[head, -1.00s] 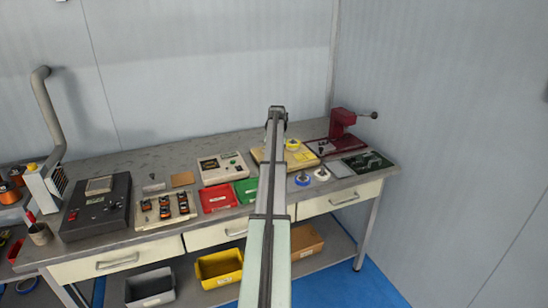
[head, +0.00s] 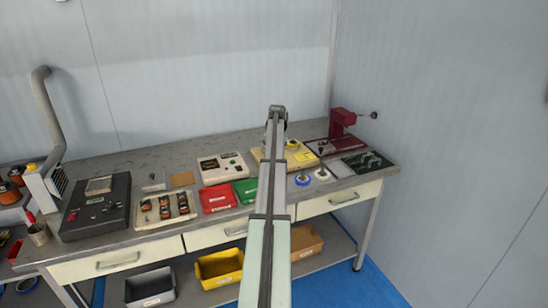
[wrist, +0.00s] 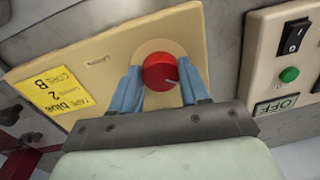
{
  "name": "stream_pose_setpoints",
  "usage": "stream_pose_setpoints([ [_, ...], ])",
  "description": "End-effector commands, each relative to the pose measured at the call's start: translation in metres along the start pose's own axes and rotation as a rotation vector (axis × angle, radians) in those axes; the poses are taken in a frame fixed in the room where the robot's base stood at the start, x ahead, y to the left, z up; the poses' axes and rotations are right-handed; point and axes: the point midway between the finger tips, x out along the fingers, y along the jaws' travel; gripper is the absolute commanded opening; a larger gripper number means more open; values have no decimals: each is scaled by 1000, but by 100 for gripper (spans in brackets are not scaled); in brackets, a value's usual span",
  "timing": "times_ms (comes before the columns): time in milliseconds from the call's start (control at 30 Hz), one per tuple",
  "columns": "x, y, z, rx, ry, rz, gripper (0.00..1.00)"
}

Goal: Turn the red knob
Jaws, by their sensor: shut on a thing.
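In the head view the tan board (head: 262,158) lies on the bench, behind my arm. My arm hides the knob and my fingertips there.
A cream control box (head: 222,167) with a screen and buttons stands left of the board. A dark red press (head: 341,124) stands to the right. Red (head: 217,198) and green (head: 246,190) trays lie in front.

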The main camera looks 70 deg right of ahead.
Motion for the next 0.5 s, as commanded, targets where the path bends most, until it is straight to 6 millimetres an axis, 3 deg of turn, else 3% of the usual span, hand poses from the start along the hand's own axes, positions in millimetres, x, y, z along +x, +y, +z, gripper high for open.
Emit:
stream_pose_setpoints([
  [500,0,1,-2,-463,-26,-1,15],
])
